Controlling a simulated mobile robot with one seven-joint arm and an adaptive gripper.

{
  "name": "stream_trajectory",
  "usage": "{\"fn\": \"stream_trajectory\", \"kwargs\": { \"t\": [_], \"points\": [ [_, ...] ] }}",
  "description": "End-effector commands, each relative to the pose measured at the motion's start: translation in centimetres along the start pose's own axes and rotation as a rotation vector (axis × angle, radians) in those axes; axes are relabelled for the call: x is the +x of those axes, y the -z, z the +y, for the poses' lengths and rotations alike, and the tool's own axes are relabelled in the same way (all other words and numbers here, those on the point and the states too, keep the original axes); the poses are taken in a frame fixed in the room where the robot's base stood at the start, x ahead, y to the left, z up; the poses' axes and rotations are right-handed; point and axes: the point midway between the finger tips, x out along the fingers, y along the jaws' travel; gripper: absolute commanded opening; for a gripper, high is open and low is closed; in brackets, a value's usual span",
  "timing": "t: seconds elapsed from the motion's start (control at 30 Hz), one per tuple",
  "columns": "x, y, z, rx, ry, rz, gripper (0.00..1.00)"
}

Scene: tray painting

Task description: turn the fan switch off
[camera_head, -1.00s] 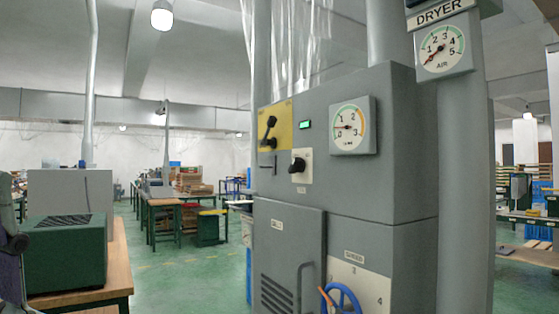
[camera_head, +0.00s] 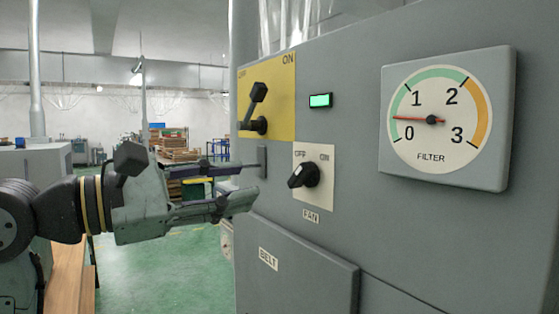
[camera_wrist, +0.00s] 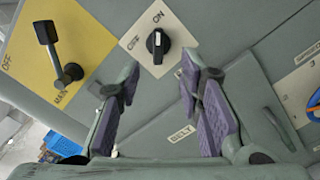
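The fan switch (camera_head: 303,175) is a black rotary knob on a cream plate marked OFF at upper left and ON at upper right, with a FAN label below. In the wrist view the knob (camera_wrist: 158,42) shows a white mark turned toward ON. My gripper (camera_head: 252,182) is to the left of the knob in the head view, apart from it, with its fingers spread and nothing between them. In the wrist view the open gripper (camera_wrist: 160,85) has the knob beyond and between its fingertips. Nothing hides the knob.
A yellow plate (camera_head: 280,72) with a black lever (camera_head: 256,105) sits above left of the knob. A lit green lamp (camera_head: 320,100) and the FILTER gauge (camera_head: 432,120) are on the same grey cabinet. The BELT door (camera_head: 300,275) lies below.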

Motion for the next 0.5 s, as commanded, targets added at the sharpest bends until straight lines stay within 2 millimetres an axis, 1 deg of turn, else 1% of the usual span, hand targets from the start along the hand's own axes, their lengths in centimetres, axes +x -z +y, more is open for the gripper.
{"fn": "stream_trajectory", "kwargs": {
  "t": [0.13, 0.23, 0.5],
  "points": [
    [0.6, 0.5, 0.2, 0.011, 0.009, 0.035, 0.33],
    [1.8, 0.5, 0.3, 0.011, 0.010, 0.033, 0.33],
    [7.0, 0.5, 0.3, 0.009, 0.010, 0.030, 0.33]
  ]
}}
